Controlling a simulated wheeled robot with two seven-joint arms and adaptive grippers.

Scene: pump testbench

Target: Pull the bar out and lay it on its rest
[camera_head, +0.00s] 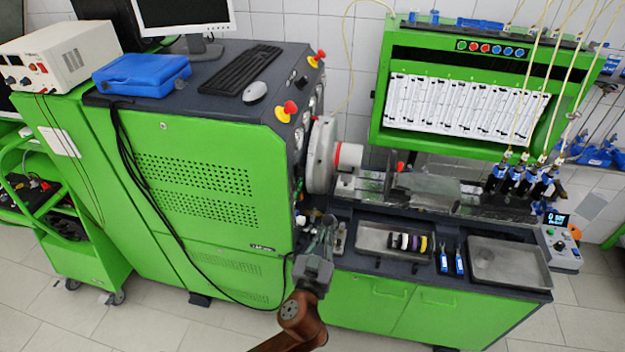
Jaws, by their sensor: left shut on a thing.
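My left gripper (327,226) reaches up from the bottom of the head view, in front of the bench's left end and below the large grey disc (321,155). Its fingers are shut on a small dark thing, which I take to be the bar. The gripper hides most of it, so I cannot tell how far it sits in or out of anything. A small metal block (340,238) stands just right of the fingers. I cannot tell whether it is the rest. My right gripper is not in view.
Right of the gripper, a metal tray (375,237) lies near several coloured rings, two blue-handled tools (459,261) and another tray (510,264). The tall green cabinet (215,190) stands close on the left. Pump parts (525,184) stand at the back right.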

